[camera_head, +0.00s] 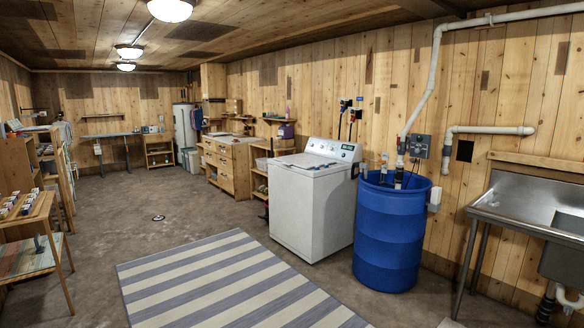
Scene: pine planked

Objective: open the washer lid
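A white top-loading washer (306,206) stands against the right-hand plank wall, near the middle of the picture. Its lid (310,164) lies flat and closed on the top. A raised control panel (333,149) with knobs runs along the back edge by the wall. My gripper and arm are not in this view.
A blue barrel (388,235) with pipes stands close to the washer's right side. A steel sink (530,210) is farther right. A striped rug (230,285) lies on the floor in front. Wooden drawers (230,165) and shelves stand beyond the washer.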

